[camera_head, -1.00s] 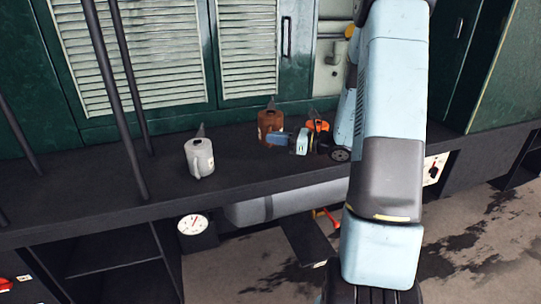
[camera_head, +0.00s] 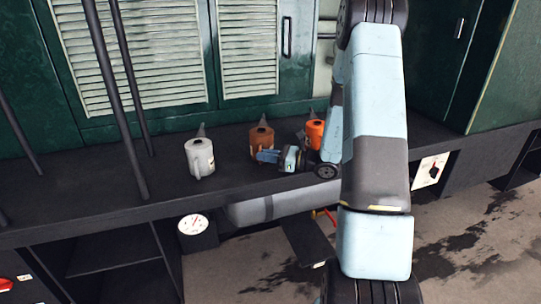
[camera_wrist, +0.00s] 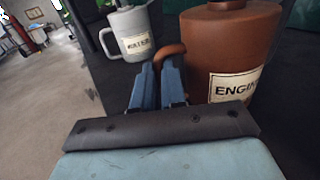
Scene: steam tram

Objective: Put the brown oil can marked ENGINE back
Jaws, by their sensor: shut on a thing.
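The brown oil can (camera_head: 261,138) is over the dark ledge, in front of the green louvred doors. In the wrist view the brown can (camera_wrist: 236,40) stands large at the right, with a pale label reading ENGIN, the rest cut off. My gripper (camera_head: 268,156) reaches it from the right in the head view. In the wrist view my blue gripper fingers (camera_wrist: 160,75) are shut on the can's looped handle. The can looks about upright. I cannot tell whether its base touches the ledge.
A grey can (camera_head: 199,158) stands on the ledge (camera_head: 100,195) to the left, with bare ledge between. An orange can (camera_head: 315,132) stands to the right, close to my arm. Dark upright rails (camera_head: 110,90) stand at the left. A gauge (camera_head: 193,224) sits below the ledge.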

